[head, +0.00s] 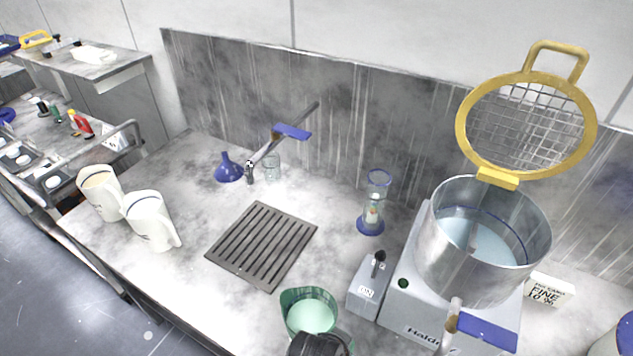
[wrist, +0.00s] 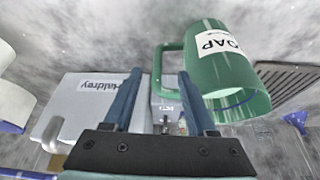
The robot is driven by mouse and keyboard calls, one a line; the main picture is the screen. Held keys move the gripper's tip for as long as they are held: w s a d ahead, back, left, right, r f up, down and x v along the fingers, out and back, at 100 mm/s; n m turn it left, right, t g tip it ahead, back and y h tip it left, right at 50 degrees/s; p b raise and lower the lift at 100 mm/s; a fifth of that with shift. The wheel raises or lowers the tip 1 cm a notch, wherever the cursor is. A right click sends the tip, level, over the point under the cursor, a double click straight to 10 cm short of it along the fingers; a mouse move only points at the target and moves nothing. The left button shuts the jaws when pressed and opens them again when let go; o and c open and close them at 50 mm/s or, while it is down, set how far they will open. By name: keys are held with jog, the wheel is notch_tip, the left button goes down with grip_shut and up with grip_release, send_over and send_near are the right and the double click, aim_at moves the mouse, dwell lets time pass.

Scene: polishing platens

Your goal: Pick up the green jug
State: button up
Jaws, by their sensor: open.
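The green jug (head: 310,312) stands at the front edge of the worktop in the head view, its light green inside showing from above. Its lower front is hidden by the dark end of my arm. In the wrist view the jug (wrist: 222,70) is at the upper right, with a white label of which "OAP" can be read. Its green handle (wrist: 157,68) points left and shows between and beyond my fingertips. My gripper (wrist: 161,76) is open, with its two blue fingers either side of the handle's line. I cannot tell whether they touch it.
A grey machine (head: 405,315) with a steel pot (head: 450,262) and raised yellow sieve stands right of the jug. A small grey box (head: 366,290) sits close by. A dark drain grate (head: 262,245) lies behind left. Two white jugs (head: 150,222) stand far left.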

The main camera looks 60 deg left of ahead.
jog(key=shift+p+x, duration=0.7)
jog(key=shift+x, duration=4)
jog(key=shift+w+d, duration=0.1)
jog(key=shift+w, duration=0.05)
grip_shut()
jog(key=shift+w+r, duration=0.1)
jog(key=shift+r, duration=0.1)
